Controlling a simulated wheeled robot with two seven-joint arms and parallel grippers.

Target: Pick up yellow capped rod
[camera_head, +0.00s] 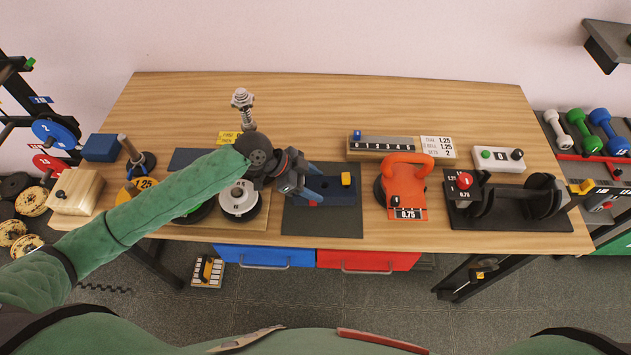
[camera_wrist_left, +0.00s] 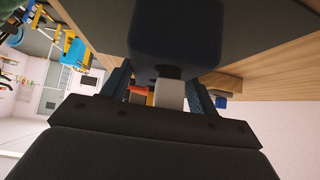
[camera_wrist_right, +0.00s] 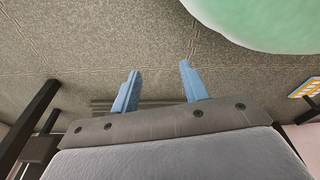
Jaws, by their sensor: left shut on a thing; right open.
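A yellow cap (camera_head: 346,179) sits at the right end of a dark blue block (camera_head: 344,195) on a dark mat (camera_head: 340,222); any rod below the cap is hidden. My left gripper (camera_head: 317,188) is over the block's left part, left of the yellow cap and apart from it. In the left wrist view my left gripper (camera_wrist_left: 166,100) is shut on a pale grey piece (camera_wrist_left: 171,95), which sits at a short black stem on the dark block (camera_wrist_left: 175,28). A red piece (camera_wrist_left: 139,89) shows beside it. My right gripper (camera_wrist_right: 158,88) is open and empty over the floor.
An orange kettlebell (camera_head: 405,178) stands right of the mat. A numbered rack (camera_head: 383,144) is behind it. Weight plates (camera_head: 240,203) lie left of the mat, under my left arm. A dumbbell stand (camera_head: 500,218) is at the right. The table's back middle is clear.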

